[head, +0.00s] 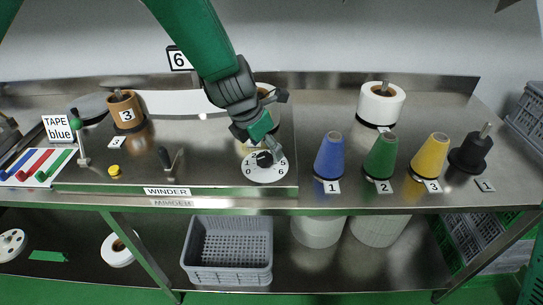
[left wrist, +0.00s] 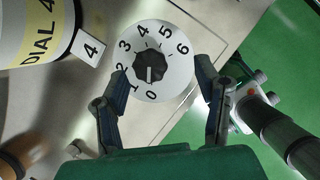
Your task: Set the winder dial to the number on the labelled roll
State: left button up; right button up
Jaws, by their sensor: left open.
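The winder dial (head: 265,168) is a white disc with a black knob at the front right of the winder plate. In the left wrist view the dial (left wrist: 178,88) shows numbers 0 to 6, and the white line on its knob (left wrist: 150,66) points at 0. The labelled roll (left wrist: 28,30) has a yellow band reading "DIAL 4", with a tag "4" beside it. In the head view my arm mostly hides this roll (head: 264,88). My left gripper (left wrist: 163,76) is open, its fingers apart on either side of the knob. My right gripper is not in view.
A brown roll (head: 125,108) tagged 3 stands at the left. Blue (head: 329,157), green (head: 380,158) and yellow (head: 429,158) cones stand to the right, near a white roll (head: 381,104). A black-handled lever (head: 170,160) is left of the dial. A grey crate (head: 230,250) sits below.

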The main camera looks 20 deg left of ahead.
aim_at(265, 158)
pick_arm(q)
jog(key=x, duration=0.3)
jog(key=shift+a+f, duration=0.1)
jog(key=shift+a, duration=0.15)
jog(key=a+f, duration=0.2)
jog(key=shift+w+a, duration=0.3)
jog(key=shift+a, duration=0.1)
jog(key=d, duration=0.2)
jog(key=shift+d+r, duration=0.1)
jog(key=shift+d, duration=0.3)
jog(key=c, duration=1.1)
jog(key=shift+c, duration=0.2)
jog(key=shift+a, duration=0.7)
jog(key=shift+s+d, duration=0.1)
jog(key=shift+d, duration=0.25)
jog(key=shift+a, duration=0.1)
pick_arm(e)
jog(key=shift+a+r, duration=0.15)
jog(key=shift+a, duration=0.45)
